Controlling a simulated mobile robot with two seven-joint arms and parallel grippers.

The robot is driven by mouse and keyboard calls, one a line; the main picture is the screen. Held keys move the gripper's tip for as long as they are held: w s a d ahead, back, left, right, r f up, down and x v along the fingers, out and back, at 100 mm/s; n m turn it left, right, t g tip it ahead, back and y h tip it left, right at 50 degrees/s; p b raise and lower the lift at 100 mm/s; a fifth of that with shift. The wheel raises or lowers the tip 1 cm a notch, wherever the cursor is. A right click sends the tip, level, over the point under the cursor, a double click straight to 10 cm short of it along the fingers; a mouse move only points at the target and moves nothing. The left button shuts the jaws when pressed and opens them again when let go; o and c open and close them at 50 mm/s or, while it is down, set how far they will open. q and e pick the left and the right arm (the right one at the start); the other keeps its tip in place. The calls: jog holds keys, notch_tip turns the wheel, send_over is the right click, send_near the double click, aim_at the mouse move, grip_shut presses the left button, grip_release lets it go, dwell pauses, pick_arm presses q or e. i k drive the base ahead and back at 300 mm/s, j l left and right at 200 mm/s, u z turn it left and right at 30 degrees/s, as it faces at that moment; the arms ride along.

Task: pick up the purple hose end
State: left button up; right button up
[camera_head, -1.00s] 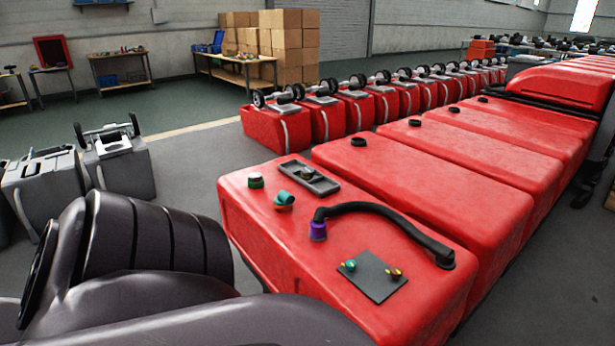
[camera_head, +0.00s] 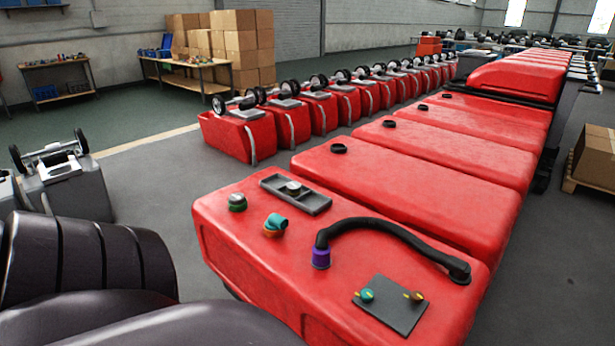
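The purple hose end (camera_head: 321,257) is a short purple cuff on one end of a curved black hose (camera_head: 372,224). It rests upright on top of the nearest red tank (camera_head: 250,263), near the middle. The hose arches to the right and meets the tank top at a black fitting (camera_head: 459,271). Dark links of my own arm fill the lower left corner, apart from the tank. Neither gripper shows in the view.
On the same tank are a dark tray (camera_head: 296,203) with a round piece in it, a green-ringed cap (camera_head: 237,202), a teal elbow fitting (camera_head: 276,223) and a dark plate (camera_head: 391,306) with two small valves. More red tanks stand behind. Grey floor lies left.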

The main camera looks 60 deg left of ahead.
aim_at(320, 256)
jog(key=k+j, duration=0.1)
jog(key=j, duration=0.35)
jog(key=k+j, duration=0.1)
jog(key=j, duration=0.3)
jog(key=k+j, duration=0.1)
jog(key=j, duration=0.35)
jog(key=k+j, duration=0.1)
jog(key=j, duration=0.3)
